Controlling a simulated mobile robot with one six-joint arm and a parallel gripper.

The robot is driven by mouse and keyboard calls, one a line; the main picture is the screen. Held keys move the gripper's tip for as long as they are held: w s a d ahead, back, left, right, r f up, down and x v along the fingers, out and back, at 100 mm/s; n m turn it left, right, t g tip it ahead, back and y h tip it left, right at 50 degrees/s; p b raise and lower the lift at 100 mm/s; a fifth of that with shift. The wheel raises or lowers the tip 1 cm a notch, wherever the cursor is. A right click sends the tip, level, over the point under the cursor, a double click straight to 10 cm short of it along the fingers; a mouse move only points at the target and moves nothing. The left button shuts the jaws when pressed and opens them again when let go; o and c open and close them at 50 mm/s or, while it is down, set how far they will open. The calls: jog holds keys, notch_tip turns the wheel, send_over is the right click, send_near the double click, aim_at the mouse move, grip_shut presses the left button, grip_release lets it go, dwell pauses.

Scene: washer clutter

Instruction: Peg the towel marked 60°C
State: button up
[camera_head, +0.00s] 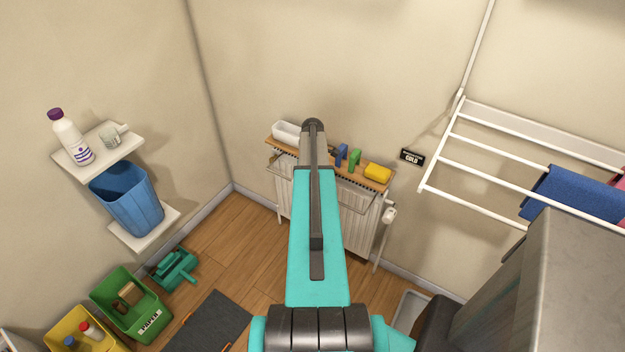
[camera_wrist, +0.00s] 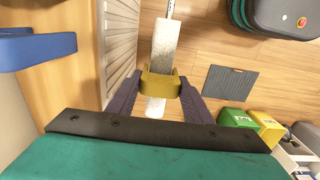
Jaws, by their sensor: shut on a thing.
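My gripper's jaws (camera_wrist: 160,92) show in the wrist view, closed on a small yellow piece that looks like a peg (camera_wrist: 160,84). In the head view my arm hides the jaws. A blue towel (camera_head: 572,193) hangs over the white drying rack (camera_head: 478,165) at the right. A pink towel (camera_head: 619,184) is cut off at the right edge. I cannot read a 60°C mark on either towel. A blue peg (camera_head: 341,156) and a green peg (camera_head: 354,160) stand on the wooden shelf (camera_head: 345,174) above the radiator.
A yellow sponge (camera_head: 377,173) and a white tray (camera_head: 287,132) are on the shelf. A grey cabinet-like block (camera_head: 560,285) stands below the rack. Green (camera_head: 130,302) and yellow (camera_head: 85,330) bins stand at the lower left.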

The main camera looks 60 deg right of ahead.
jog(key=shift+f+b, duration=0.3)
jog(key=shift+f, duration=0.4)
jog(key=o, duration=1.2)
jog(key=shift+r, duration=0.15)
jog(key=shift+r+p, duration=1.85)
jog(key=shift+r, duration=2)
